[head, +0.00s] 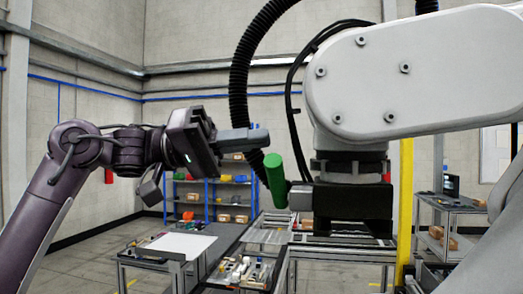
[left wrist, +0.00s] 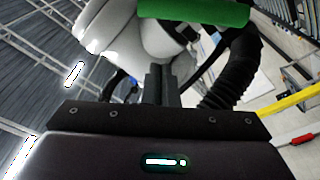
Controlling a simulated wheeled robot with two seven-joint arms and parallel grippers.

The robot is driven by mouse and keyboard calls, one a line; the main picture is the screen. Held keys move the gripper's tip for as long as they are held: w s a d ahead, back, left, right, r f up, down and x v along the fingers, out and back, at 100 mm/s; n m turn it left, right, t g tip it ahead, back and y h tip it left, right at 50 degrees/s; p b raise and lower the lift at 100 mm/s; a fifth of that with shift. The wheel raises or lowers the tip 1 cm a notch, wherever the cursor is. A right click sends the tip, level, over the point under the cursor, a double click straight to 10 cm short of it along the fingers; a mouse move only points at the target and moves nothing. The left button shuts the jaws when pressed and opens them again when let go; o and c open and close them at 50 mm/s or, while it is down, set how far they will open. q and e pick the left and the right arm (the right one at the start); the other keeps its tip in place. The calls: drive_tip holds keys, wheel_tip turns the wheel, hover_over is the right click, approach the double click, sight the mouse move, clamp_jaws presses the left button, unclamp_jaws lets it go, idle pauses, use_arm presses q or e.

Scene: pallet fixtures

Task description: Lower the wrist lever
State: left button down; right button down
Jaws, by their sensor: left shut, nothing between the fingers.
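The wrist lever is a green cylindrical handle (head: 275,181) on the dark wrist block (head: 350,205) of a large white robot arm (head: 420,75). It hangs steeply, its top leaning slightly left. My left gripper (head: 262,137) comes in from the left, shut and empty, its fingertips just above and left of the handle's top. Contact cannot be told from the head view. In the left wrist view the shut fingers (left wrist: 161,84) point up the picture, and the green handle (left wrist: 195,12) crosses the top edge beyond them. My right gripper is not in view.
A black corrugated hose (head: 240,85) loops down behind my left gripper, close to it. Worktables with parts (head: 250,270) stand below, and a blue shelf (head: 215,195) stands behind. A yellow post (head: 405,210) stands right of the wrist block.

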sight(278, 184)
use_arm(q)
drive_tip(key=d, duration=0.3)
drive_tip(key=shift+s+d+r+p, duration=0.1)
drive_tip(key=shift+s+d+p, duration=0.05)
drive_tip(key=shift+s+p, duration=0.25)
drive_tip(key=s+f, duration=0.1)
drive_tip(key=s+a+f, duration=0.1)
drive_tip(key=shift+a+f, duration=0.2)
drive_tip(key=shift+f, duration=0.2)
drive_tip(key=shift+s+a+f, duration=0.1)
